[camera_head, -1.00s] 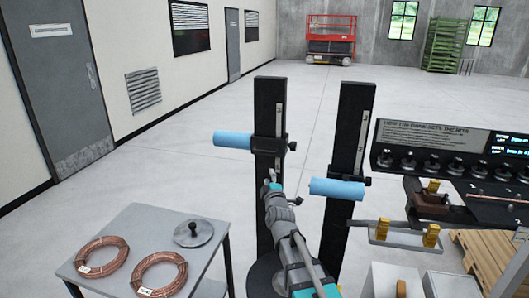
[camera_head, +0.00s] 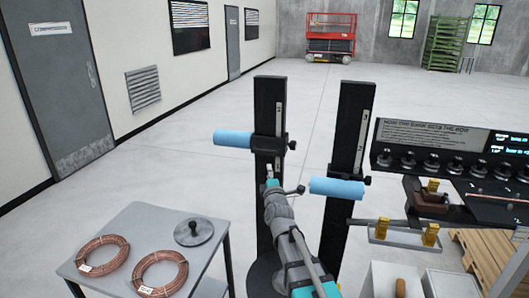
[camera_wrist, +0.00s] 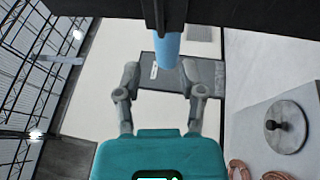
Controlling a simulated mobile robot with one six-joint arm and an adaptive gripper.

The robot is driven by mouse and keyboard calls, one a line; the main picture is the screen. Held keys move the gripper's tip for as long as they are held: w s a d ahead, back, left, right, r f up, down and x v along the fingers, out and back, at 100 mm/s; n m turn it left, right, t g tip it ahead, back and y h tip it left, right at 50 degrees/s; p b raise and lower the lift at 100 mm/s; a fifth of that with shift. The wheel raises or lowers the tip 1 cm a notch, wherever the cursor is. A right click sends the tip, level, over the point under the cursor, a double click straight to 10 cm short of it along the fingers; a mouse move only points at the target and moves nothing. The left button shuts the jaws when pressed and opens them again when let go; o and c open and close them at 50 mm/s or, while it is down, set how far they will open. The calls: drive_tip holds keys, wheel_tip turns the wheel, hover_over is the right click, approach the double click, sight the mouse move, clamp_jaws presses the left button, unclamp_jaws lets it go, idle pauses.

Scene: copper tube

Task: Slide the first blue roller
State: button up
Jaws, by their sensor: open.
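Two light-blue rollers are mounted on black upright posts. The left roller (camera_head: 232,139) sticks out to the left of the left post (camera_head: 266,100); the right roller (camera_head: 337,188) sits lower, across the right post (camera_head: 356,120). My gripper (camera_head: 269,178) is in front of the left post, below the left roller's slider block. In the wrist view my gripper (camera_wrist: 161,82) is open and empty, with its two grey fingers apart. A blue roller (camera_wrist: 167,48) shows beyond and between the fingertips, under a dark bracket; I cannot tell whether the fingers touch it.
A grey table (camera_head: 105,284) at lower left holds two copper coils (camera_head: 103,256) and a round metal lid (camera_head: 193,231). Open floor lies behind the posts.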

sight(265, 151)
drive_tip(key=p+x, duration=0.2)
drive_tip(key=x, duration=1.1)
drive_tip(key=shift+w, duration=0.25)
clamp_jaws()
